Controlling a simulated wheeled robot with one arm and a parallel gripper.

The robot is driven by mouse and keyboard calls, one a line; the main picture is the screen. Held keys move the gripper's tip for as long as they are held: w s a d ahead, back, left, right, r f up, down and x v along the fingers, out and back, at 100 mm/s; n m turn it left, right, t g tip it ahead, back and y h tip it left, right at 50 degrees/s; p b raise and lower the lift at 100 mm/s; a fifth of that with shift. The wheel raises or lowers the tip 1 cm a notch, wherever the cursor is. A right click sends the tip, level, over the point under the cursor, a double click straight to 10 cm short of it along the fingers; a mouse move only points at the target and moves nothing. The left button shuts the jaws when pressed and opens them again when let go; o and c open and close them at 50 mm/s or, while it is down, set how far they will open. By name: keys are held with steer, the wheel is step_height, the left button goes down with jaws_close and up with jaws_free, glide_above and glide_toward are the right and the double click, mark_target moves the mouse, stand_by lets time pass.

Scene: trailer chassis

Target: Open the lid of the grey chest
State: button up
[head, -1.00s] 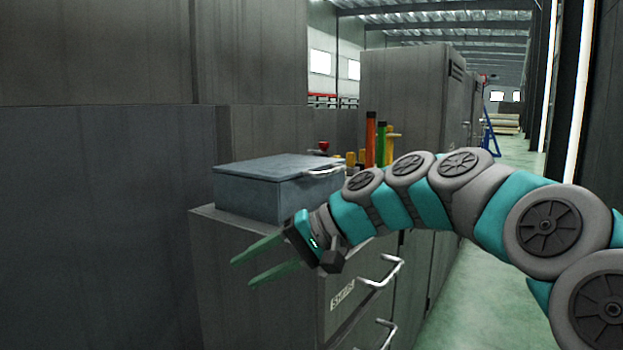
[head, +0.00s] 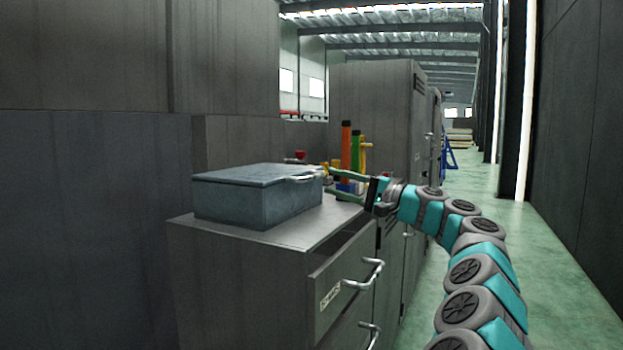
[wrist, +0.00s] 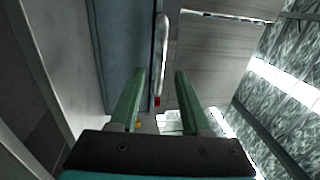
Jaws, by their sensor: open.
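The grey chest (head: 255,205) sits on top of a metal cabinet, its lid (head: 250,175) shut. A pale bar handle (head: 303,179) is on the lid's right-hand edge. My gripper (head: 332,181) is just right of the chest, its green fingers apart and pointing left toward the handle side. In the wrist view, the fingers of my gripper (wrist: 158,78) are spread with nothing between them. The chest's side (wrist: 120,45) is at the left there, and the handle (wrist: 161,50) runs ahead of the gap between the fingertips, apart from them.
The chest stands on a cabinet (head: 260,285) with drawer handles (head: 365,275) on its front. Orange and green upright items (head: 350,150) stand behind my gripper. Tall cabinets (head: 375,110) rise behind. The green floor (head: 540,270) at the right is clear.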

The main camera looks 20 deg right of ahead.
mark_target(317, 177)
steer(key=x, duration=0.6)
steer(key=shift+a+f, duration=0.1)
jaws_close()
stand_by(1.3)
